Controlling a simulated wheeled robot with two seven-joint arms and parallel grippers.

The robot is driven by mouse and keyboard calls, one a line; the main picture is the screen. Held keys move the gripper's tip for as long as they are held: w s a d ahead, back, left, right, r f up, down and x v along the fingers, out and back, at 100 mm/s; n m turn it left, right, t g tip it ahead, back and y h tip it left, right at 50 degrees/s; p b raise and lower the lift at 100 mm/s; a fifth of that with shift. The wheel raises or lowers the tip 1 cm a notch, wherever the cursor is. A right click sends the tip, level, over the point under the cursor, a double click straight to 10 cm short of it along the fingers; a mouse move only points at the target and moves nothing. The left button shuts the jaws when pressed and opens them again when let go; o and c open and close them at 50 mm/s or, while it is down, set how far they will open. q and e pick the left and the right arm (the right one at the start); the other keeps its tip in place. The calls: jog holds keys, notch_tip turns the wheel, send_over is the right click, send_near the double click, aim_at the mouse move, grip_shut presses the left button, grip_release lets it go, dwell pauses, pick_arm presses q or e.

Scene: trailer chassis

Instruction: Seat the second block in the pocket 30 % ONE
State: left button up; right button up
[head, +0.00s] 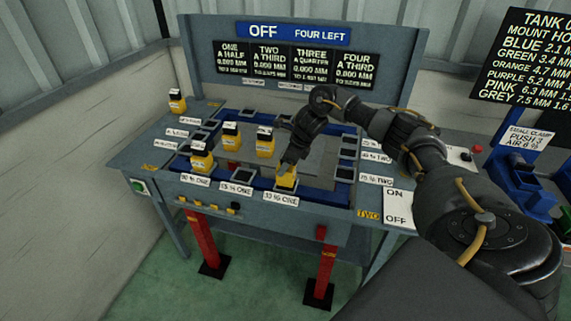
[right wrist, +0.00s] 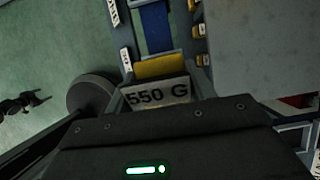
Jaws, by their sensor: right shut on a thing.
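My right gripper (head: 288,166) points down and is shut on a yellow block (head: 286,180) at the front edge of the bench. The block is at a front pocket whose label (head: 280,199) seems to read 30 % ONE. I cannot tell how deep it sits. In the right wrist view the block's white face (right wrist: 158,95) reads 550 G, above my dark gripper body. Another yellow block with a black top (head: 202,159) stands at the front left pocket; its label is hard to read. My left gripper is not in view.
Two yellow blocks (head: 231,137) (head: 265,143) stand on the grey middle plate, and another (head: 177,103) at the back left corner. The pocket labelled 15 % ONE (head: 237,188) looks empty. A sign board (head: 293,33) stands behind; a blue clamp (head: 522,187) is at right.

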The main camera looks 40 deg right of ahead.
jog(key=shift+f+b, duration=1.05)
jog(key=shift+f, duration=0.1)
jog(key=o, duration=1.4)
jog(key=shift+o, duration=0.4)
jog(key=shift+f, duration=0.1)
jog(key=b+v, duration=0.1)
jog(key=v, duration=1)
